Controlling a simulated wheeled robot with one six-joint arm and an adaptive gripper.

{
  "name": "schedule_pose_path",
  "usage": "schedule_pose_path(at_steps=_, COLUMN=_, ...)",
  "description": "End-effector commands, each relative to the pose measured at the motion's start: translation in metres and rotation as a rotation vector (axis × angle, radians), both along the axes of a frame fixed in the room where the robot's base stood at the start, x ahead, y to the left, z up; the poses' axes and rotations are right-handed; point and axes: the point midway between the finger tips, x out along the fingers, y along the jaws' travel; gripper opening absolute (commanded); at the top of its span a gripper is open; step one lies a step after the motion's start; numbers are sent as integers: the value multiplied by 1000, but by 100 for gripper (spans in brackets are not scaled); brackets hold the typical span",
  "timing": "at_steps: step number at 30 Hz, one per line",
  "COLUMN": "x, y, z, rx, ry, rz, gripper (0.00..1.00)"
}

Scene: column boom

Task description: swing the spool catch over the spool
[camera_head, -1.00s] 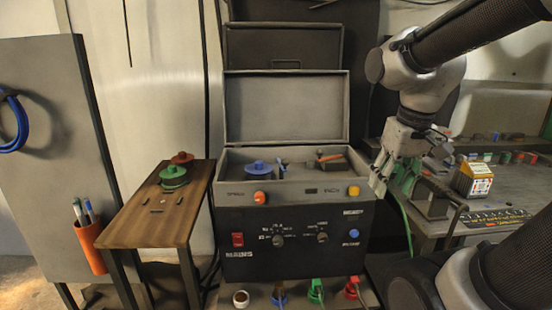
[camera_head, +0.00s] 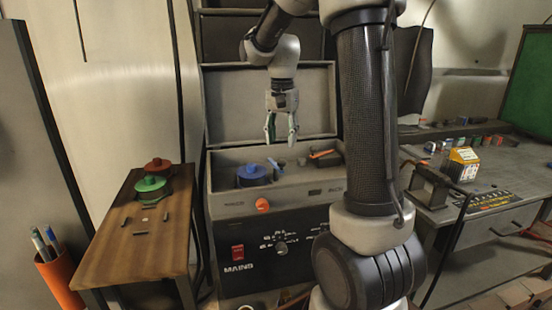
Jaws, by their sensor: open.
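A blue spool (camera_head: 252,174) sits in the open top compartment of the grey machine (camera_head: 226,203), at its left end.
The machine's raised lid (camera_head: 235,105) stands behind my gripper. An orange-handled item (camera_head: 322,154) lies at the compartment's right. Green (camera_head: 150,188) and red (camera_head: 157,166) spools sit on the wooden side table (camera_head: 110,262). A workbench (camera_head: 460,215) stands at right.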

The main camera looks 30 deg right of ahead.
Motion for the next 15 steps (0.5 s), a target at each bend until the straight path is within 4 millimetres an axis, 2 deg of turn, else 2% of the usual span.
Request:
schedule_pose_path(at_steps=9, x=-1, y=0, z=-51, rx=0, ry=4, rz=-1, gripper=47)
schedule_pose_path(at_steps=15, x=-1, y=0, z=-71, rx=1, ry=2, rz=0, gripper=47)
